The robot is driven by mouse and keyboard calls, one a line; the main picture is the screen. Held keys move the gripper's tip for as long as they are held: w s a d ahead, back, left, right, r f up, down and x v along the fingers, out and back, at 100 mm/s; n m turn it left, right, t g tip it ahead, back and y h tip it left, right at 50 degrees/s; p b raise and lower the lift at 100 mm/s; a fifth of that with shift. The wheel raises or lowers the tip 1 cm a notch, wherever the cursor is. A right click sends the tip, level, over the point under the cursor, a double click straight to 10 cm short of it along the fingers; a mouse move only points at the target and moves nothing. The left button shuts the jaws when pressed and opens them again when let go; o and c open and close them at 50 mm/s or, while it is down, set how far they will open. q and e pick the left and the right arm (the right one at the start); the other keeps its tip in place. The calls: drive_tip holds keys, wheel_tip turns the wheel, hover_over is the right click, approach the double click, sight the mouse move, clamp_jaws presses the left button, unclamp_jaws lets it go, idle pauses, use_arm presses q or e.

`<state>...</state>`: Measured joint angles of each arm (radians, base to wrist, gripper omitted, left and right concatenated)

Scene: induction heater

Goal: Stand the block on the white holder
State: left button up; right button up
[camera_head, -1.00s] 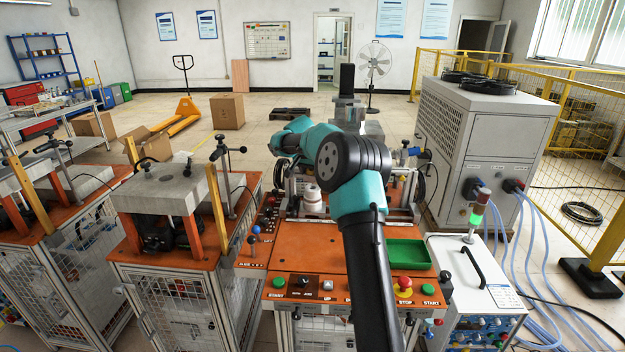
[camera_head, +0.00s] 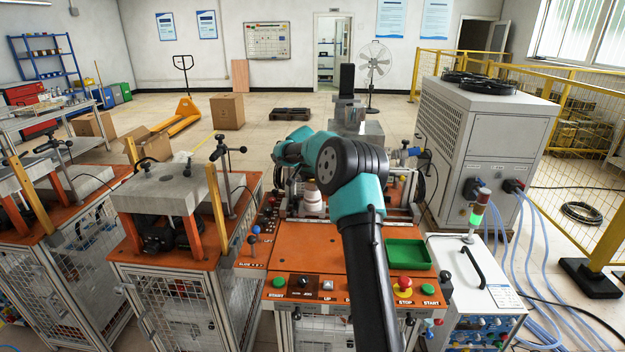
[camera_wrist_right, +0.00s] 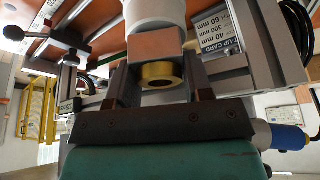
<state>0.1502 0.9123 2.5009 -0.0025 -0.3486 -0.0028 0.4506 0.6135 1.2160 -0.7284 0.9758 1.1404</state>
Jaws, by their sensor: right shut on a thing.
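The block (camera_wrist_right: 158,52) shows a flat orange-pink face in the right wrist view, between the two fingers of my right gripper (camera_wrist_right: 160,70). The gripper is shut on it. A brass ring (camera_wrist_right: 160,76) sits close against the block; I cannot tell whether they are joined. The white holder (camera_wrist_right: 155,12) is a round white piece just beyond the block; whether they touch is unclear. In the head view the holder (camera_head: 313,203) stands on the orange bench, with my right wrist above it. My arm hides the fingertips and block there. My left gripper is not in view.
An empty green tray (camera_head: 408,254) lies on the right of the orange bench top (camera_head: 305,247). Metal rails and a labelled steel block (camera_wrist_right: 232,40) stand close beside the fingers. A blue-ended connector (camera_wrist_right: 285,137) shows at right. A large chiller (camera_head: 470,150) stands behind right.

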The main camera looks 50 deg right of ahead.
drive_tip(key=shift+f, duration=0.1)
drive_tip(key=o, duration=1)
drive_tip(key=v, duration=1.2)
